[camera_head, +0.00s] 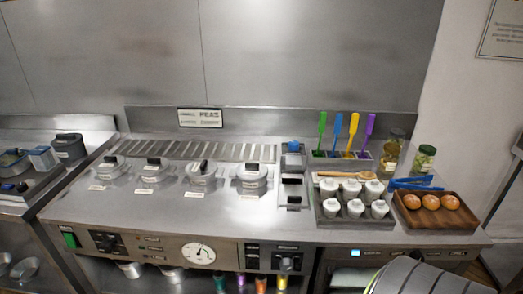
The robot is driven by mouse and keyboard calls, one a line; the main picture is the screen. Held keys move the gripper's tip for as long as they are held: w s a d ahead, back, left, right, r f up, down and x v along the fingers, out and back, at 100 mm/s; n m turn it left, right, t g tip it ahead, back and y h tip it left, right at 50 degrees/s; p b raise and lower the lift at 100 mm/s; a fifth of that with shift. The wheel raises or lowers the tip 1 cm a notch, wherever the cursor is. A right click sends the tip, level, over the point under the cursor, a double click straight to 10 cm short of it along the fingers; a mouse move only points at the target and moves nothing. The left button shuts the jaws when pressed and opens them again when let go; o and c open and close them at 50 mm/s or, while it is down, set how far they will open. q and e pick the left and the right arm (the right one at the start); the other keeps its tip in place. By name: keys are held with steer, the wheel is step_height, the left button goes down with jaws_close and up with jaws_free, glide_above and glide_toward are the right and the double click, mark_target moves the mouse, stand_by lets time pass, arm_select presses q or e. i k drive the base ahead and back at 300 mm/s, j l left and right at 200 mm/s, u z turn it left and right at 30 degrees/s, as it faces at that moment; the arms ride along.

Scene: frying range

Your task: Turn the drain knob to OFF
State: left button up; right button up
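The steel range (150,215) has a front panel with two dark knobs. One knob (108,241) is on the left, beside a green switch (69,240). The other knob (285,264) is right of the round white gauge (198,253). The panel lettering is too small to read, so I cannot tell which one is the drain knob or where either points. Neither of my grippers shows in the head view.
Several lidded wells (202,174) stand on the range top. To the right are white shakers (356,208), a wooden tray (408,221) of round buns, blue tongs (415,184) and upright coloured utensils (352,130). Small coloured cups (261,283) are below the panel.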

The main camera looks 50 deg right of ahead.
mark_target(286, 265)
steer(key=z, duration=1.65)
